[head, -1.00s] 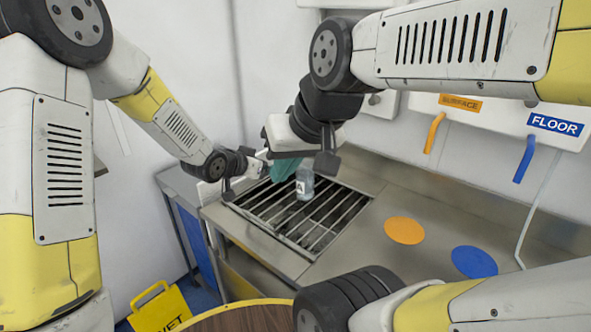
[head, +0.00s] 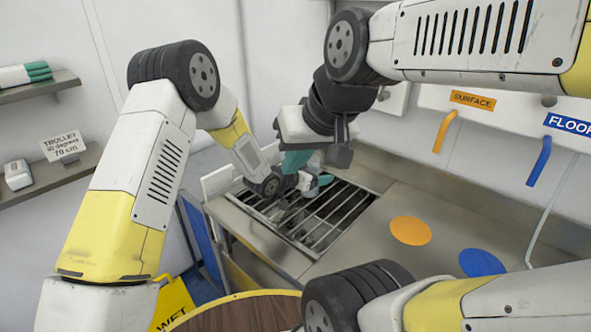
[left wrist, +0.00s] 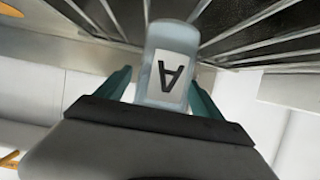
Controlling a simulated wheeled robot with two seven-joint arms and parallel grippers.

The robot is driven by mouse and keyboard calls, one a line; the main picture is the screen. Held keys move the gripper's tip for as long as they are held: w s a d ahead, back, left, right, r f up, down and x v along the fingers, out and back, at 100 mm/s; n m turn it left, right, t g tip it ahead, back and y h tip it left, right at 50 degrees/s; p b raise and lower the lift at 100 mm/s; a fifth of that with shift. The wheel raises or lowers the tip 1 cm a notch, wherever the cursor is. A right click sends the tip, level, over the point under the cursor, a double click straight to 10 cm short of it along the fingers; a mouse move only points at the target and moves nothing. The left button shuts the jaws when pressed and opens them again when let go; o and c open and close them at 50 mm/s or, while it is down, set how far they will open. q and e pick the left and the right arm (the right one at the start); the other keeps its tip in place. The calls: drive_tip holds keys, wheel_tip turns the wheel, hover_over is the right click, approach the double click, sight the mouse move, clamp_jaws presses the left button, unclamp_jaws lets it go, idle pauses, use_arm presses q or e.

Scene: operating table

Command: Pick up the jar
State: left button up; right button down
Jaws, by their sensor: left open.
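The jar (left wrist: 172,55) is a pale, translucent bottle with a white label and a black letter A, upside down in the left wrist view. It stands between the teal fingers of my left gripper (left wrist: 160,80), which are open, with a gap visible beside the jar. In the head view my left gripper (head: 318,184) is low over the sink grate, and the jar is mostly or wholly hidden behind the grippers. My right gripper (head: 298,160) hangs above and in front of it, teal fingers partly seen; its opening cannot be told.
The barred grate (head: 335,215) is set in a steel counter (head: 375,205). An orange disc (head: 410,230) and a blue disc (head: 481,262) lie right of it. A yellow wet-floor sign (head: 176,303) and a round wooden top (head: 240,312) are in front.

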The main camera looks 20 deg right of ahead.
use_arm(q)
drive_tip(key=shift+c, duration=0.3)
drive_tip(key=c, duration=1.4)
drive_tip(key=shift+r, duration=0.15)
drive_tip(key=shift+c, duration=0.2)
